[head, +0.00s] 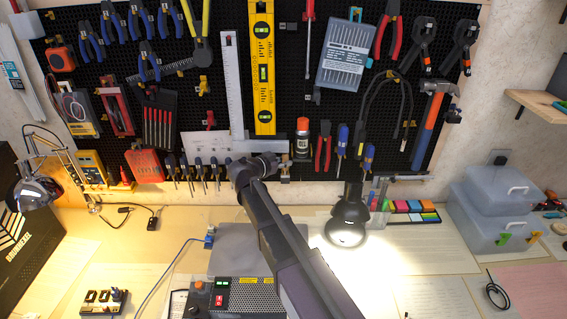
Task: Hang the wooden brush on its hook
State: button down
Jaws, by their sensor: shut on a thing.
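My gripper (268,162) is at the lower edge of the black pegboard (222,100), below the yellow spirit level and left of the small black-and-red can. It is seen from behind, so the fingers are mostly hidden by my own arm. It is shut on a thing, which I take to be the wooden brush. A small tan piece (285,170) shows just right of the gripper and may be part of the brush. I cannot make out the brush's own hook, nor whether the brush touches the board.
A yellow level (263,70) and a white square ruler (230,90) hang just above the gripper. The can (302,140), red pliers (323,146) and screwdrivers hang to the right. A lit lamp (347,222) stands on the desk. A grey-topped control box (240,290) lies below my arm.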

dwell(0.3)
jog(key=shift+c, duration=2)
grip_release()
